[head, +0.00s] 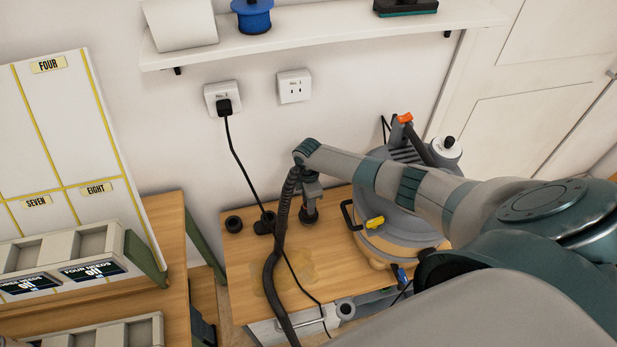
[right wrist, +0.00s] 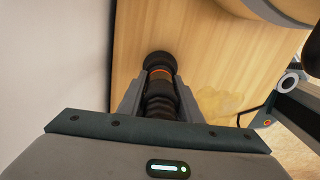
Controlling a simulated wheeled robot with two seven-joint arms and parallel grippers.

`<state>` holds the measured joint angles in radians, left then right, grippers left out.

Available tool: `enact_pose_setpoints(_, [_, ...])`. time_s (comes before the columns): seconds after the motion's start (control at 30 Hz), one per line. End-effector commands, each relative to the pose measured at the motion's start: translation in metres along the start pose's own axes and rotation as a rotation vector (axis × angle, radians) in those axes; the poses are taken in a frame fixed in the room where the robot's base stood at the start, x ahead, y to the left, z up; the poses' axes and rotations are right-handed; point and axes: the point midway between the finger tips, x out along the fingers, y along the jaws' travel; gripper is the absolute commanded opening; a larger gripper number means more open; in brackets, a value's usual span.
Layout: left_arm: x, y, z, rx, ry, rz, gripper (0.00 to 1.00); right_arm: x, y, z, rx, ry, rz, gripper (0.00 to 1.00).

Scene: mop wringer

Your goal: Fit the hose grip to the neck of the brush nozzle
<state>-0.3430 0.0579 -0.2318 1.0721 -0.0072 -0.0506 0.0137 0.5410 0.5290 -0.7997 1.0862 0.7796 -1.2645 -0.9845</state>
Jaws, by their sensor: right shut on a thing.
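My right gripper (head: 310,197) points down over the wooden bench top and is shut on the hose grip. In the right wrist view, the dark ribbed hose grip (right wrist: 160,97) sits between the fingers (right wrist: 158,90), with an orange ring near its far end. A round black piece (right wrist: 160,59), perhaps the brush nozzle, is in line just beyond the ring. I cannot tell whether the two are joined or only close. In the head view, a dark round end (head: 310,217) shows under the fingers, at or near the bench. My left gripper is out of view.
A black hose (head: 270,275) hangs beside my right wrist, and a power cord crosses the bench. A grey vacuum drum (head: 395,225) stands right. A wet patch lies in front.

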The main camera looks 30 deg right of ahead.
Motion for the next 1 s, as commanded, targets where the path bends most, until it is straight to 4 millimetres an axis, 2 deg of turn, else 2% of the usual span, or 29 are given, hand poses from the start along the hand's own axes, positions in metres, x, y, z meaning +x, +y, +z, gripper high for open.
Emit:
enact_pose_setpoints(0.1, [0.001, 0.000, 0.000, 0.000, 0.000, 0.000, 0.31, 0.001, 0.000, 0.000, 0.000, 0.000, 0.000, 0.10])
enact_pose_setpoints(0.13, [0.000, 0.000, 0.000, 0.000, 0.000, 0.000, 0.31, 0.001, 0.000, 0.000, 0.000, 0.000, 0.000, 0.34])
enact_pose_setpoints(0.2, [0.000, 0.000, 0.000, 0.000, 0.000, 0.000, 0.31, 0.001, 0.000, 0.000, 0.000, 0.000, 0.000, 0.51])
enact_pose_setpoints(0.23, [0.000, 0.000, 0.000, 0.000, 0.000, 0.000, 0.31, 0.001, 0.000, 0.000, 0.000, 0.000, 0.000, 0.54])
enact_pose_setpoints(0.67, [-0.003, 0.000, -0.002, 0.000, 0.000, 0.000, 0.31, -0.003, 0.000, 0.000, 0.000, 0.000, 0.000, 0.54])
enact_pose_setpoints(1.0, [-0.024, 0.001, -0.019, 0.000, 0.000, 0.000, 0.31, -0.033, 0.000, 0.000, 0.000, 0.000, 0.000, 0.54])
